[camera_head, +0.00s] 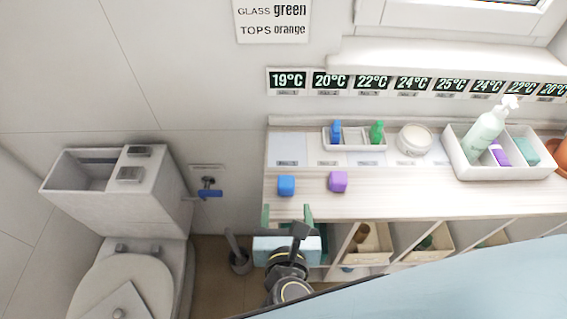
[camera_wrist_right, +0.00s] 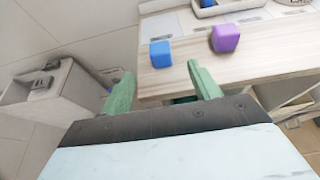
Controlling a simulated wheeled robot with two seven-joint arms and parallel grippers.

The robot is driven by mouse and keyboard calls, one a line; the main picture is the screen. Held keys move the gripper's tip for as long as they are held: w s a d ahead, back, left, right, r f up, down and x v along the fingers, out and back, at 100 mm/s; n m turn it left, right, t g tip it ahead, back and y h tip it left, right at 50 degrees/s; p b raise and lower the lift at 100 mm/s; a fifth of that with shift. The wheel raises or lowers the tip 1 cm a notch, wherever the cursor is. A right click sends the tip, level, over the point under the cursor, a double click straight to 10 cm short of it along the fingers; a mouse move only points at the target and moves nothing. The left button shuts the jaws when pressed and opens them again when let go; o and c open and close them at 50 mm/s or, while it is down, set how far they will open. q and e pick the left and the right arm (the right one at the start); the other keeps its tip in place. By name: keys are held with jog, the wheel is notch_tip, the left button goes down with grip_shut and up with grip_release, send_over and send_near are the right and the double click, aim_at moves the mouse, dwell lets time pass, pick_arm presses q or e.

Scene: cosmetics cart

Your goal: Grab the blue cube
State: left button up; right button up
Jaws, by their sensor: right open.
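The blue cube (camera_head: 286,186) sits on the light wooden counter (camera_head: 420,204), near its left end. It also shows in the right wrist view (camera_wrist_right: 160,54), ahead of the fingers and between their lines. My right gripper (camera_head: 287,214) is open and empty, just in front of the counter's front edge. Its two green fingers (camera_wrist_right: 162,88) point toward the blue cube with a gap left between them and it. A purple cube (camera_head: 338,182) sits to the right of the blue cube and shows in the right wrist view (camera_wrist_right: 226,38). My left gripper is not seen.
Behind the cubes stand a white tray (camera_head: 353,147) with a blue and a green item, a round white jar (camera_head: 414,140), and a white bin (camera_head: 465,170) with bottles. Shelf boxes (camera_head: 362,256) sit below the counter. A toilet (camera_head: 130,280) stands left. The counter around the blue cube is clear.

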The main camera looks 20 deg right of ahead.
aim_at(286, 176)
jog(key=x, duration=0.8)
jog(key=shift+s+f, duration=0.15)
jog(key=shift+r+p+x, duration=0.2)
jog(key=shift+p+x, duration=0.15)
jog(key=shift+x, duration=2.3)
jog(key=shift+c, duration=0.3)
jog(key=c, duration=1)
